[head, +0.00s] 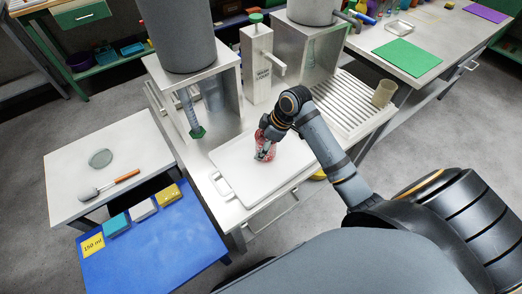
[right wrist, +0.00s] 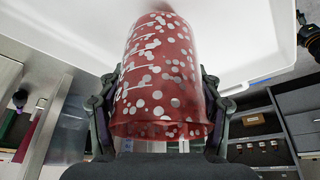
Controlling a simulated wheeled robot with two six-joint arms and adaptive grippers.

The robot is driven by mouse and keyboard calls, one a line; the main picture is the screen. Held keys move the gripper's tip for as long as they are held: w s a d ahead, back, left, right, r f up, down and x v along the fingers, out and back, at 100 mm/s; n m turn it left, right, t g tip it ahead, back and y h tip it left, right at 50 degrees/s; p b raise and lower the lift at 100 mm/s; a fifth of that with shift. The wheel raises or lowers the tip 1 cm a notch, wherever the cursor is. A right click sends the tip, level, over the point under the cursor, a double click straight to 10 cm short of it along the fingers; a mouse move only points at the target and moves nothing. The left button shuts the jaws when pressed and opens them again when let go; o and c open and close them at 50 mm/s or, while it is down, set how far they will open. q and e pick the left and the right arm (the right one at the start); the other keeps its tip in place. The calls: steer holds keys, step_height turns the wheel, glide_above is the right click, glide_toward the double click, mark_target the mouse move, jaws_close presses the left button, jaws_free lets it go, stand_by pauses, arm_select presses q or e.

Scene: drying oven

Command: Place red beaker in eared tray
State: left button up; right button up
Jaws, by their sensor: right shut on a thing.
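The red beaker (head: 267,143) has white spots and marks. My right gripper (head: 264,153) is shut on it, over the eared tray. In the right wrist view the beaker (right wrist: 158,75) fills the middle, with a finger of the gripper (right wrist: 158,100) on each side. The eared tray (head: 236,186) is white and shallow, with a loop handle at its left end, and lies on the steel bench. In the right wrist view the tray (right wrist: 240,35) is behind the beaker. I cannot tell whether the beaker touches the tray floor. My left gripper is not in view.
A grey cylinder on a steel stand (head: 180,40) is behind the tray, next to a white post (head: 257,65). A beige cup (head: 384,93) stands on the ribbed drainer (head: 350,105). A blue table (head: 150,250) with small boxes is at lower left.

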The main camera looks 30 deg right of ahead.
steer(key=shift+w+f, duration=0.15)
steer(key=shift+f, duration=1.55)
steer(key=o, duration=1.5)
steer(key=shift+c, duration=0.2)
steer(key=p+v, duration=0.1)
steer(key=v, duration=1.1)
steer(key=shift+a, duration=0.15)
